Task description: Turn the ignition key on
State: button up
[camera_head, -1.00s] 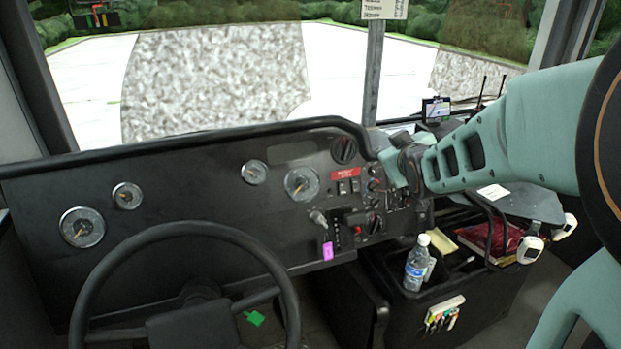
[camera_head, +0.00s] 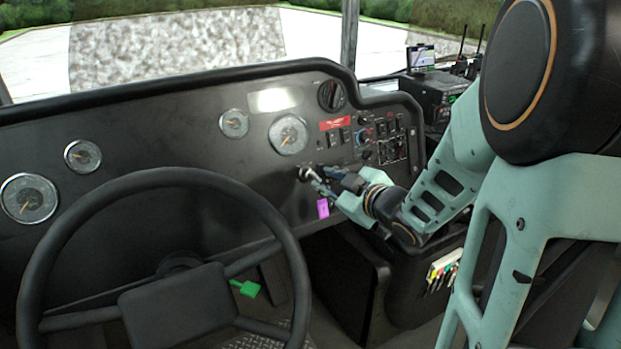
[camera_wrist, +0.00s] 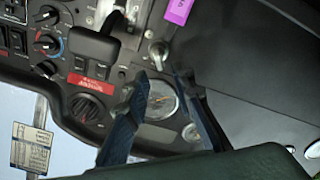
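A small silver part that looks like the ignition key (camera_head: 308,174) sticks out of the black dashboard (camera_head: 165,135), below the right-hand gauge and just above a purple tag (camera_head: 323,208). In the wrist view the same silver part (camera_wrist: 157,50) shows just beyond my fingertips, roughly in line with the gap between them. My gripper (camera_wrist: 160,74) is open, with its two dark fingers spread on either side and nothing held. In the head view my gripper (camera_head: 328,179) is at the dashboard, close to the right of the silver part. Whether a finger touches it I cannot tell.
The steering wheel (camera_head: 165,178) stands to the left, in front of the dashboard. Switches and knobs (camera_head: 378,130) sit on the panel above my gripper. A side console with markers (camera_head: 442,270) is below my arm. A radio (camera_head: 440,95) stands at the right.

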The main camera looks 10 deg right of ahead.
aim_at(316, 176)
jog(key=b+x, duration=0.1)
jog(key=x, duration=0.5)
jog(key=shift+w+a+f+b, duration=0.1)
jog(key=shift+w+a+b, duration=0.05)
jog(key=shift+w+b, duration=0.2)
grip_shut()
